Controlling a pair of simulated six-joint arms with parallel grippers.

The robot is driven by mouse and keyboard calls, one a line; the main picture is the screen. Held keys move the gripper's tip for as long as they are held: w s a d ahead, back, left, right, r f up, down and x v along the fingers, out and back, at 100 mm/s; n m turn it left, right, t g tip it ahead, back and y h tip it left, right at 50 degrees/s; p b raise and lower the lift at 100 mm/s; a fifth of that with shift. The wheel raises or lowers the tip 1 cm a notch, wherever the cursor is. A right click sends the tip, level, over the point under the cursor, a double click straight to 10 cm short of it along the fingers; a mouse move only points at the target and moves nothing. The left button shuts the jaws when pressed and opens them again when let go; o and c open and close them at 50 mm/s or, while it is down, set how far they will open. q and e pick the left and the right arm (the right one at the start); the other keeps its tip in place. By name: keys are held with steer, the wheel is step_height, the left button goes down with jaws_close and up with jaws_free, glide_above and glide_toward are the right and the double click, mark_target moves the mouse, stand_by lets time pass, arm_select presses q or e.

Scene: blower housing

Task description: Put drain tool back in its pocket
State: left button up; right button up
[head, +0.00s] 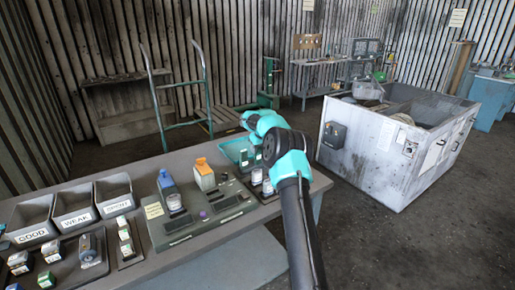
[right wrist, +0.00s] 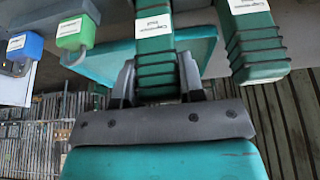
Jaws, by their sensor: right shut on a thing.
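In the right wrist view my right gripper (right wrist: 157,82) is shut on a green ribbed handle (right wrist: 154,47) with white labels. The label print is too small to read, so I cannot tell for sure that this is the drain tool. A second green ribbed handle (right wrist: 258,52) with a white label is to its right, apart from the jaws. A flat teal surface (right wrist: 197,45) lies behind the held handle. In the head view my right arm reaches over the bench's far right part, by a teal tray (head: 232,150); its jaws are hidden there. My left gripper is not in view.
The grey bench (head: 205,262) carries labelled bins (head: 75,219), a panel with an orange-topped block (head: 204,178) and small jars (head: 257,177). A large grey housing (head: 372,160) stands on the floor to the right. Green and blue padlock-like items (right wrist: 75,35) are at the wrist view's left.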

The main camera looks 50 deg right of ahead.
steer(key=shift+f, duration=0.4)
steer(key=o, duration=0.9)
steer(key=shift+c, duration=0.2)
steer(key=v, duration=1.7)
steer(key=shift+r, duration=0.2)
